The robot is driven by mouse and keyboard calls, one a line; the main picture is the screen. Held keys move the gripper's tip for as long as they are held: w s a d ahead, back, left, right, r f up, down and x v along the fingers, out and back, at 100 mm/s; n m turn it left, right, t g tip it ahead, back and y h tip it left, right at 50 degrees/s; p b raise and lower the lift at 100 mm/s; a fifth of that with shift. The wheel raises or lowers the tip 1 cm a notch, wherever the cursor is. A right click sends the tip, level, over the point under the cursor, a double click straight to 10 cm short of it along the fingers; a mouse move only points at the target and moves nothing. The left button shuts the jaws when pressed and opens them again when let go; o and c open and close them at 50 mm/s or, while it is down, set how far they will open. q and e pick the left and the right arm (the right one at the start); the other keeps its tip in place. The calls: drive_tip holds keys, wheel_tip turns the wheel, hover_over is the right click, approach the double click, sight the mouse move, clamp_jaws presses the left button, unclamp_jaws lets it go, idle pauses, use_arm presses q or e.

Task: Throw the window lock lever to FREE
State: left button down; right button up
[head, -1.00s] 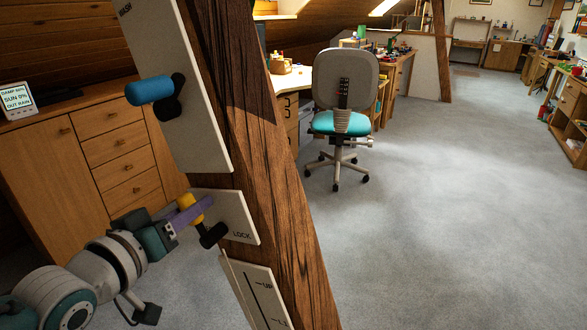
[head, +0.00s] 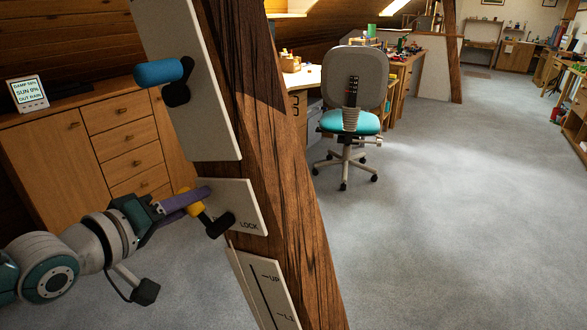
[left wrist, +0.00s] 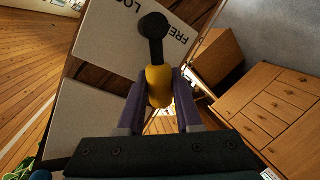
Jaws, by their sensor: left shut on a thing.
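The window lock lever has a yellow grip (head: 192,204) and a black pivot (head: 220,225) on a pale plate (head: 243,200) fixed to a sloping timber. The grip points up and left from the pivot. LOCK is readable at the plate's lower right; FREE cannot be read in the head view. In the left wrist view, the yellow grip (left wrist: 158,86) lies between my purple fingers, with FREE and part of LOCK lettered beyond it. My left gripper (head: 188,200) is shut on the grip. My right gripper is not in view.
Above is another plate with a blue-handled lever (head: 160,73); below is a plate marked UP (head: 264,290). The timber post (head: 285,200) stands close. A wooden cabinet (head: 100,145) is behind my left arm. An office chair (head: 348,110) stands on open carpet to the right.

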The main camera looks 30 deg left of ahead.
use_arm(q)
drive_tip(key=c, duration=0.9)
unclamp_jaws()
drive_tip(key=shift+o, duration=0.2)
drive_tip(key=shift+s, duration=0.1)
drive_tip(key=shift+s+r, duration=0.1)
drive_tip(key=shift+s, duration=0.15)
drive_tip(key=p+v, duration=0.2)
drive_tip(key=v, duration=0.7)
drive_tip(key=shift+p, duration=0.3)
drive_tip(key=shift+s, duration=0.1)
